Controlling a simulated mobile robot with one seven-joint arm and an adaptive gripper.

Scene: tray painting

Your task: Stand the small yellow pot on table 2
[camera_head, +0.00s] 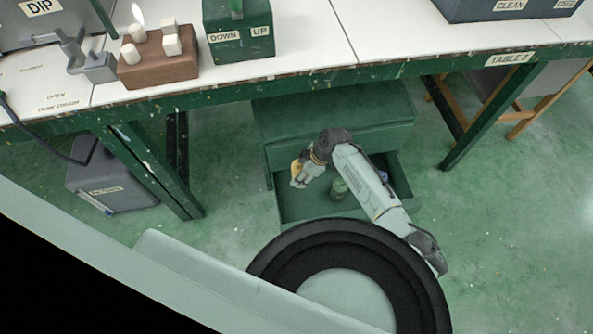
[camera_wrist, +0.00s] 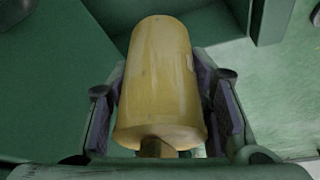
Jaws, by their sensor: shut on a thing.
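The small yellow pot (camera_wrist: 160,85) fills the middle of the wrist view, held between the two finger pads of my gripper (camera_wrist: 165,115). In the head view the pot (camera_head: 296,168) shows only as a small yellow patch beside my gripper (camera_head: 302,174), over the left part of an open green drawer (camera_head: 290,208). I cannot tell how far above the drawer floor it is.
A green pot (camera_head: 339,189) and a purple thing (camera_head: 383,176) are in the drawer. On the table are a brown block with white pegs (camera_head: 158,70), a green DOWN/UP box (camera_head: 238,45) and a grey CLEAN bin (camera_head: 500,12). The white top between the last two is clear.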

